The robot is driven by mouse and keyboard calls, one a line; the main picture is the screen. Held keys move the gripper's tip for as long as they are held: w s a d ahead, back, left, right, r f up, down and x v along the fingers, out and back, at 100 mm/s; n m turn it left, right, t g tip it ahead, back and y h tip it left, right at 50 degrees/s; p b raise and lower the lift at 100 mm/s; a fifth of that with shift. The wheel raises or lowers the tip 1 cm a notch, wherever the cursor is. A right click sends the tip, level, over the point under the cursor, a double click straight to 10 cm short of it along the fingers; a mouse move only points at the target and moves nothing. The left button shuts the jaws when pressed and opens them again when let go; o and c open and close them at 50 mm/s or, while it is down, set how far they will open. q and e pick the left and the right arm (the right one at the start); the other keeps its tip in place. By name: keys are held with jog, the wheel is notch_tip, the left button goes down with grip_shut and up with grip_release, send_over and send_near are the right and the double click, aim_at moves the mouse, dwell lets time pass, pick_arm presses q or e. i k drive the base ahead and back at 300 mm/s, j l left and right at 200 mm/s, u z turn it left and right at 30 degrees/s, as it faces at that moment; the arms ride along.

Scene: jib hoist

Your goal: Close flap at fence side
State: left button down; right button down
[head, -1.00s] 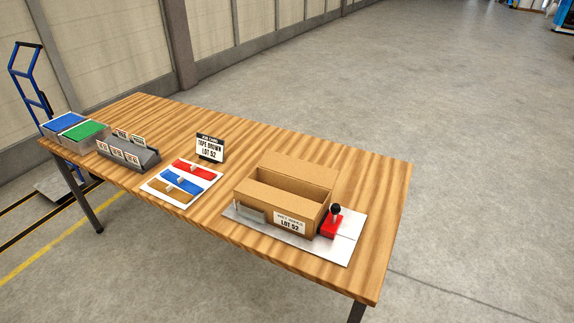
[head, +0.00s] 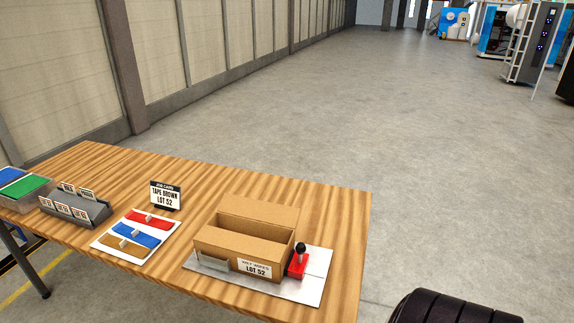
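An open cardboard box (head: 222,249) with a "LOT 52" label (head: 256,268) on its front sits on a light metal plate (head: 313,278) on the table. A cardboard flap (head: 261,212) stands raised along its far side. A low grey metal fence piece (head: 212,263) stands at the box's front left. A red block with a black knob (head: 299,258) is at the box's right end. Neither gripper's fingers are in view, and nothing touches the box.
On the wooden table (head: 335,215) are a board with red, blue and brown tape pieces (head: 112,248), a job card (head: 165,195), a grey card rack (head: 65,212) and blue and green bins (head: 28,190). A dark ribbed rounded part is at the bottom right. Open floor lies beyond.

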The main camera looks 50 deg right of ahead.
aim_at(267, 212)
jog(key=k+l, duration=0.1)
jog(key=l, duration=0.95)
jog(key=k+l+u, duration=0.1)
jog(key=l, duration=0.4)
jog(key=k+l, duration=0.1)
jog(key=l, duration=0.45)
jog(key=k+l, duration=0.1)
jog(key=l, duration=0.4)
jog(key=k+l+u, duration=0.1)
jog(key=l, duration=0.45)
jog(key=k+l, duration=0.1)
jog(key=l, duration=0.4)
jog(key=k+l+z, duration=0.15)
jog(key=z, duration=0.2)
jog(key=k+l+z, duration=0.1)
jog(key=z, duration=0.25)
jog(key=k+l+z, duration=0.1)
jog(key=l+z, duration=0.25)
jog(key=j, duration=0.1)
